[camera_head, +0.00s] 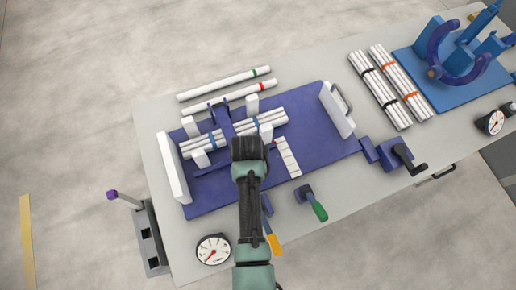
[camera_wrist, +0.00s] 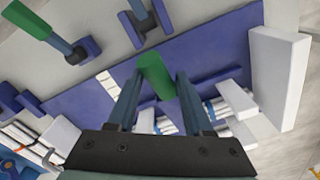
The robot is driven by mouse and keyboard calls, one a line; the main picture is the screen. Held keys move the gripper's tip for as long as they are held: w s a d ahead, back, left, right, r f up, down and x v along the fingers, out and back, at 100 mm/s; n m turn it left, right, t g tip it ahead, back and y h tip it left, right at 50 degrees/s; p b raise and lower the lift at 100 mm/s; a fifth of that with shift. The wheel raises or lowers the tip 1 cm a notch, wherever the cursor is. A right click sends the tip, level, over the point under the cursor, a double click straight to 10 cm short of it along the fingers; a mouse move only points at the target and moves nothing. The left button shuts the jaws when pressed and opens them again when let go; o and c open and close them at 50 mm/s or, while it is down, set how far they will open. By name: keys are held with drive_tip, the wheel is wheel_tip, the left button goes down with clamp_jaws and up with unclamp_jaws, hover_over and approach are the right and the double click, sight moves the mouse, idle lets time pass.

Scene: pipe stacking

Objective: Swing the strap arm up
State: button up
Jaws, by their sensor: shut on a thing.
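A blue strap arm (camera_head: 224,119) lies over the bundle of white pipes (camera_head: 201,145) on the blue fixture board (camera_head: 325,150). My gripper (camera_head: 250,148) is low over the near side of the pipe bundle, and its fingertips are hidden in the head view. In the wrist view my gripper (camera_wrist: 157,88) is shut on a green cylindrical grip (camera_wrist: 153,68), with one finger on each side. How the grip joins the strap arm is hidden behind the fingers. Blue straps (camera_head: 255,121) lie around the pipes.
White end plates stand at the board's left (camera_head: 173,168) and right (camera_head: 337,109). A green-handled clamp (camera_head: 319,211) and an orange-handled lever (camera_head: 274,244) sit at the near edge. A gauge (camera_head: 213,249) is at the near left. Loose pipes (camera_head: 224,84) lie behind the board.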

drive_tip(key=w+r+p, duration=0.1)
drive_tip(key=r, duration=0.1)
drive_tip(key=w+r+p, duration=0.1)
drive_tip(key=r+p, duration=0.1)
drive_tip(key=r, duration=0.1)
drive_tip(key=w+a+r+p, duration=0.1)
drive_tip(key=r+p, duration=0.1)
drive_tip(key=shift+r, duration=0.45)
drive_tip(key=w+a+r, duration=0.1)
drive_tip(key=w+r, duration=0.4)
drive_tip(key=r, duration=0.2)
drive_tip(key=shift+a, duration=0.25)
drive_tip(key=shift+w+a+r+b, duration=0.15)
drive_tip(key=shift+w+a+r, duration=0.2)
drive_tip(key=shift+w+r, duration=0.6)
drive_tip(key=shift+w+a+r+b, duration=0.2)
drive_tip(key=shift+w+a+r, duration=0.2)
drive_tip(key=shift+w+r, duration=0.55)
drive_tip(key=shift+w+a+r+b, duration=0.15)
drive_tip(key=shift+w+a+r, duration=0.3)
drive_tip(key=shift+w, duration=0.9)
drive_tip(key=shift+c, duration=0.2)
drive_tip(key=shift+d+r, duration=0.1)
